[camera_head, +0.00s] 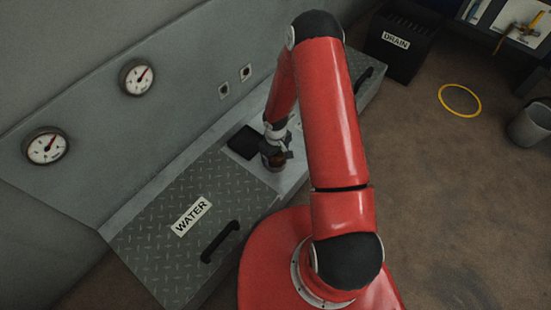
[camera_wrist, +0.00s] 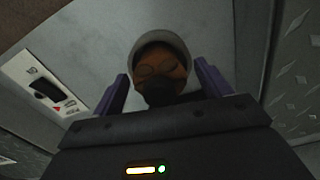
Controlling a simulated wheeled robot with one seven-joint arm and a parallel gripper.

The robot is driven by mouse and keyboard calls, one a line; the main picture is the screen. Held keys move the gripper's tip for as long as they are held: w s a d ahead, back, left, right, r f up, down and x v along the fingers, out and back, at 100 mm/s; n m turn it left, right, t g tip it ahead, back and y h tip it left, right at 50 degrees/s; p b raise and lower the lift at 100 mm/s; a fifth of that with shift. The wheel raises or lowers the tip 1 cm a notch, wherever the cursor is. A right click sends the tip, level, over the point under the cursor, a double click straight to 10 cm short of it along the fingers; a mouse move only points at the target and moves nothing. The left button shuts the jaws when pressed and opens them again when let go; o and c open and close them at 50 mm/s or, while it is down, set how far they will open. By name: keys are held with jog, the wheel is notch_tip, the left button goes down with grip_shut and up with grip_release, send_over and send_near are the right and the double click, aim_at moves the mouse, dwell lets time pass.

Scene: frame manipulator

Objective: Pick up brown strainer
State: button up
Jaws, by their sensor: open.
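The brown strainer (camera_wrist: 160,65) shows in the wrist view as a round brown piece inside a grey rim, between my fingers. Its lower part is hidden behind a dark part and my gripper's body. My gripper (camera_wrist: 162,82) is open, with one purple finger on each side of the strainer. I cannot tell whether the fingers touch it. In the head view my gripper (camera_head: 275,158) points down at the light surface beside the WATER cover, and a small brown bit of the strainer (camera_head: 277,161) shows beneath it.
The WATER cover (camera_head: 160,240) with a black handle (camera_head: 220,242) lies to the left of my gripper. A dark square (camera_head: 244,142) is just beside it. The wall carries two gauges (camera_head: 47,146). A black DRAIN bin (camera_head: 400,45), a yellow ring (camera_head: 460,100) and a grey bucket (camera_head: 530,125) stand off right.

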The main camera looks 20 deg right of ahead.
jog(key=c, duration=1.1)
jog(key=shift+r, duration=0.1)
